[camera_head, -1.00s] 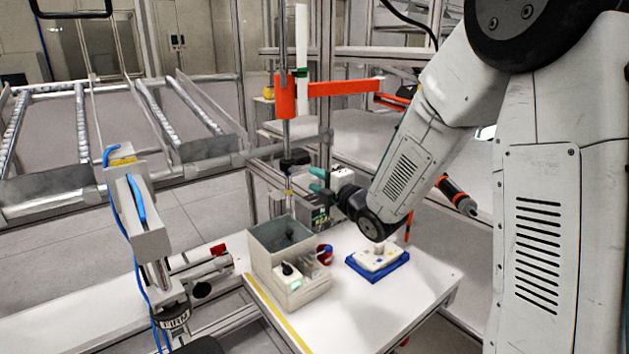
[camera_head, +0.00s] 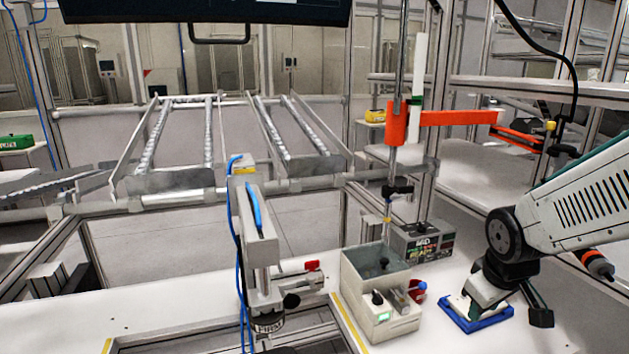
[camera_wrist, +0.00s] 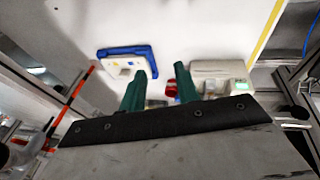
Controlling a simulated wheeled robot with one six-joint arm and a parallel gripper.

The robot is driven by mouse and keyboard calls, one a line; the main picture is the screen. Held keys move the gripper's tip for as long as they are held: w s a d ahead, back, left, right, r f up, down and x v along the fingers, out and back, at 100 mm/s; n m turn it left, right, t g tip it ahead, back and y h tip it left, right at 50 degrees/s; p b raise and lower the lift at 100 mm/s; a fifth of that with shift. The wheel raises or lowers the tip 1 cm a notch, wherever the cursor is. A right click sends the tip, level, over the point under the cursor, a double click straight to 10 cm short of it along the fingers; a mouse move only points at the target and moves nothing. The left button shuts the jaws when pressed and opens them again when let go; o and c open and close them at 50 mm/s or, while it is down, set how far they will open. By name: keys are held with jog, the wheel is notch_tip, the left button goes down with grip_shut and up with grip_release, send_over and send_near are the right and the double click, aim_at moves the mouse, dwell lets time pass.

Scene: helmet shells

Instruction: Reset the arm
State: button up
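My gripper (camera_head: 537,305) is at the right of the head view, at the end of my grey arm, beside the blue tray (camera_head: 486,325) and partly in front of it. In the wrist view its two green fingers (camera_wrist: 160,72) stand well apart, with nothing held between them. The blue tray also shows beyond the left finger in the wrist view (camera_wrist: 147,50). It bears a white part (camera_wrist: 125,64), partly covered by my wrist in the head view.
A grey open box (camera_head: 365,270) with controls stands left of the tray on the white table. A red holder arm (camera_head: 440,118) on a post rises behind it. A grey fixture with blue hoses (camera_head: 258,235) stands to the left. Roller rails are at the back.

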jog(key=s+a+r+m, duration=0.1)
jog(key=s+r, duration=0.2)
jog(key=s, duration=0.3)
jog(key=s+a+r+m+g+y, duration=0.1)
jog(key=s+a+r+m, duration=0.1)
jog(key=s, duration=0.4)
jog(key=s+a+r+m+g, duration=0.1)
jog(key=s+a+r, duration=0.1)
jog(key=s+r, duration=0.3)
jog(key=shift+s, duration=1.1)
